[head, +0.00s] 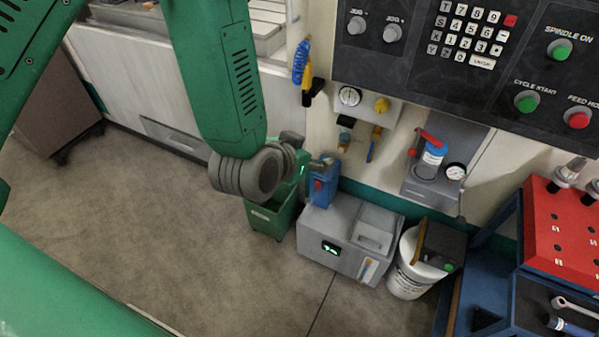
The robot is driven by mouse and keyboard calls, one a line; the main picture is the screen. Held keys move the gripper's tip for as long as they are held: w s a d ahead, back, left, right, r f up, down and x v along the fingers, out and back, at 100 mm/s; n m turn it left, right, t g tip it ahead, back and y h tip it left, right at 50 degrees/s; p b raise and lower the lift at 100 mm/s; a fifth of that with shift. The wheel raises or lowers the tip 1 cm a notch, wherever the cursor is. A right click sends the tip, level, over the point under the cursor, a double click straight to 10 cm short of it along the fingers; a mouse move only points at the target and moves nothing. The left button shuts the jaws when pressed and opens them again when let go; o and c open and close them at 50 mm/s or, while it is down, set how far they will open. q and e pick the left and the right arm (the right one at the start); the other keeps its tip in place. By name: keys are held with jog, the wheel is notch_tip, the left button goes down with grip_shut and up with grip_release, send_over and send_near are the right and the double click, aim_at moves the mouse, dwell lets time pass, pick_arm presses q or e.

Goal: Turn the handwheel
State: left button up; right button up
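I cannot make out a handwheel in the head view. My green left arm comes down from the top left to a grey wrist joint in the middle of the view. Beyond this joint, what looks like my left gripper (325,163) is small and partly hidden, beside a blue unit (322,187) with a red spot. I cannot tell whether its fingers are open or touch anything. My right gripper is not in view.
A black control panel (420,75) with keypad, knobs and buttons spans the upper right. Below stand a green bin (262,222), a grey box (325,258) with a lit display, a white bucket (400,283) and a red-topped tool cart (565,238).

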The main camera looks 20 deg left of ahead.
pick_arm(q)
jog(key=shift+g, duration=0.6)
jog(key=shift+s+a+f+b, duration=0.2)
jog(key=shift+s+f, duration=0.1)
jog(key=shift+f, duration=0.5)
jog(key=shift+s+a+f+b, duration=0.1)
jog(key=shift+s+a+f, duration=0.15)
jog(key=shift+f, duration=0.6)
jog(key=shift+s+a+f+b, duration=0.15)
jog(key=shift+s+f, duration=0.15)
jog(key=shift+f, duration=0.5)
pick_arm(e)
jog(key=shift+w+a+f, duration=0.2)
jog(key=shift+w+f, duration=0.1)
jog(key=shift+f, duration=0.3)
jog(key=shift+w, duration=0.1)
pick_arm(q)
jog(key=s+a+f+g+b, duration=0.4)
jog(key=s+f, duration=0.8)
jog(key=s+a+f+n+g+y+b, duration=0.1)
jog(key=s+a+f+g+b, duration=0.3)
jog(key=s+f, duration=0.7)
jog(key=shift+s+a+f+g+b, duration=0.2)
jog(key=shift+s+f+g+b, duration=0.15)
jog(key=shift+f+g, duration=0.3)
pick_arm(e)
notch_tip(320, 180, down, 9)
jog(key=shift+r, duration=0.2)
